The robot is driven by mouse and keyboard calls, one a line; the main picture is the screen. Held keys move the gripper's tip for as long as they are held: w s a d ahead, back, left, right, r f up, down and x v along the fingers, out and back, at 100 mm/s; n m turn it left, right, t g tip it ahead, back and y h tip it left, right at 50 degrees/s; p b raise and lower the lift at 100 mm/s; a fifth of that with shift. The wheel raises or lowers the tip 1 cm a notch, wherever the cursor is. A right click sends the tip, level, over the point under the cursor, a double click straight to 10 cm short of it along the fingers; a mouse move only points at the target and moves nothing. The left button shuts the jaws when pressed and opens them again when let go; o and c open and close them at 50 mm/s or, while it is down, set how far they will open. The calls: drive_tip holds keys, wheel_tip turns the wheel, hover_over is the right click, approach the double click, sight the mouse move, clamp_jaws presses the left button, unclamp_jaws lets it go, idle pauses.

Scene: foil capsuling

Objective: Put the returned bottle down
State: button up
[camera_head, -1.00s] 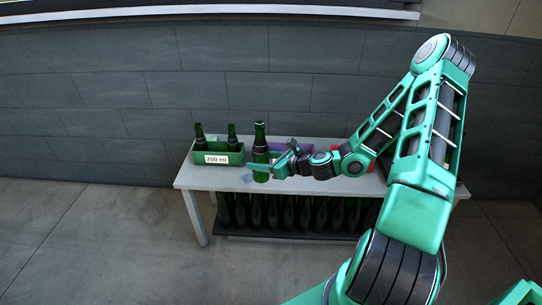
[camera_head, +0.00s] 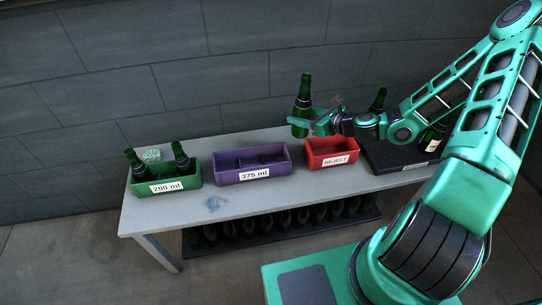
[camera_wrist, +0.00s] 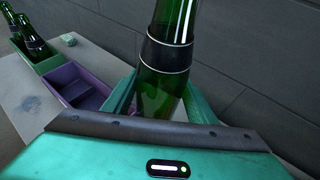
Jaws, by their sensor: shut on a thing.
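My gripper (camera_head: 312,122) is shut on a green bottle (camera_head: 303,92) with a black band. It holds the bottle nearly upright by its lower part, raised near the back of the table, around the gap between the purple and red bins. In the wrist view the bottle (camera_wrist: 168,52) stands between both fingers, its top out of frame. The purple bin (camera_head: 254,176) is labelled 375 ml and looks empty. The red bin (camera_head: 333,161) is labelled REJECT; no bottle shows in it. The green bin (camera_head: 166,187), labelled 200 ml, holds two leaning bottles.
A black tray (camera_head: 388,157) with bottles stands at the right, partly hidden by my arm. A small pale green object (camera_head: 152,155) sits behind the green bin. The table's front strip (camera_head: 270,203) is clear except for a bluish smear. Several bottles fill the lower shelf.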

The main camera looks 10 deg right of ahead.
drive_tip(key=shift+w+d, duration=0.3)
drive_tip(key=shift+w, duration=0.1)
drive_tip(key=shift+d, duration=0.25)
drive_tip(key=s+a+r+n+g+y, duration=0.15)
drive_tip(key=s+a, duration=0.35)
drive_tip(key=a, duration=0.6)
drive_tip(key=s+a+n+g+y, duration=0.15)
drive_tip(key=s+a, duration=0.25)
drive_tip(key=a, duration=0.7)
drive_tip(key=s+a+n+g+y, duration=0.15)
drive_tip(key=s+a, duration=0.35)
drive_tip(key=a, duration=0.7)
drive_tip(key=shift+n+t, duration=0.25)
drive_tip(key=shift+t, duration=0.2)
drive_tip(key=shift+w+d+f, duration=0.75)
drive_tip(key=shift+w+f, duration=1)
drive_tip(key=shift+f, duration=0.05)
drive_tip(key=shift+w+d+f, duration=0.8)
drive_tip(key=shift+w+f, duration=0.95)
drive_tip(key=shift+f, duration=0.05)
drive_tip(key=shift+w+d+f, duration=0.75)
drive_tip(key=shift+w+f, duration=1)
drive_tip(key=shift+f, duration=0.05)
drive_tip(key=shift+f, duration=0.6)
